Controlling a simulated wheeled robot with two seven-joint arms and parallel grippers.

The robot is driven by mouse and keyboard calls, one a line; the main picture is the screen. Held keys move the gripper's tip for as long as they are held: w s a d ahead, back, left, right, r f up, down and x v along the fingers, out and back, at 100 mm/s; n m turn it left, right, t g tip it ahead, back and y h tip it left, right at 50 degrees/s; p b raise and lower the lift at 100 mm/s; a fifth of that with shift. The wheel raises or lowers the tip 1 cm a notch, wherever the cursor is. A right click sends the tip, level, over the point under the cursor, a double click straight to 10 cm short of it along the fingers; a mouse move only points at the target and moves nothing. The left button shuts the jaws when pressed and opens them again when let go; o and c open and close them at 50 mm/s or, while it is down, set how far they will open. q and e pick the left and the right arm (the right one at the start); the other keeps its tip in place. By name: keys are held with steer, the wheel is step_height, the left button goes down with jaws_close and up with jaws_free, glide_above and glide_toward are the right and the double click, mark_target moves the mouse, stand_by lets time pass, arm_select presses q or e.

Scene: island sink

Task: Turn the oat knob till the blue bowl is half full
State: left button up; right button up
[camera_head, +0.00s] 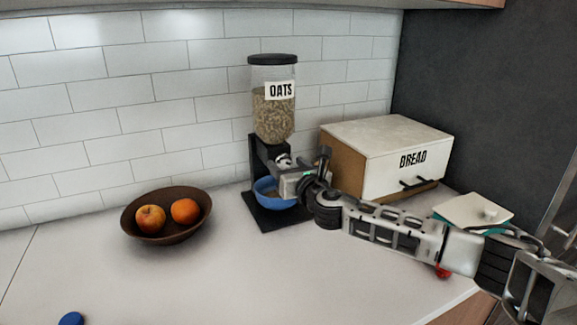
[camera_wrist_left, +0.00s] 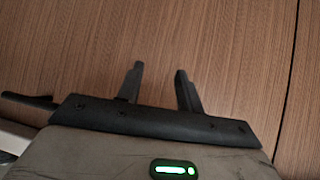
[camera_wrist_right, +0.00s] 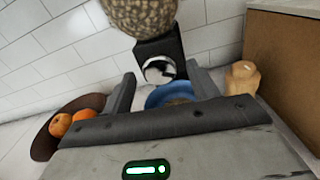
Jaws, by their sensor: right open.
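The oat dispenser (camera_head: 273,105) stands against the tiled wall, its clear jar partly filled with oats. Its silver knob (camera_head: 283,160) faces forward, and in the right wrist view the knob (camera_wrist_right: 158,70) sits between my right fingertips, with no clear contact. The blue bowl (camera_head: 266,198) rests on the dispenser's black base (camera_head: 282,219), partly hidden by my right gripper (camera_head: 300,177). The right wrist view shows some tan oats in the bowl (camera_wrist_right: 160,97); their level is hard to judge. My right gripper is open. My left gripper (camera_wrist_left: 158,75) is open and empty before a wooden panel.
A brown fruit bowl (camera_head: 165,232) with an apple and an orange stands left of the dispenser. The bread box (camera_head: 380,160) stands right of it. A teal dish with a white lid (camera_head: 473,212) is at the right. A blue object (camera_head: 71,318) lies front left.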

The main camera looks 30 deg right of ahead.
steer(key=shift+c, duration=0.3)
steer(key=c, duration=0.9)
steer(key=shift+c, duration=0.2)
steer(key=m, duration=1.1)
steer(key=shift+m, duration=0.5)
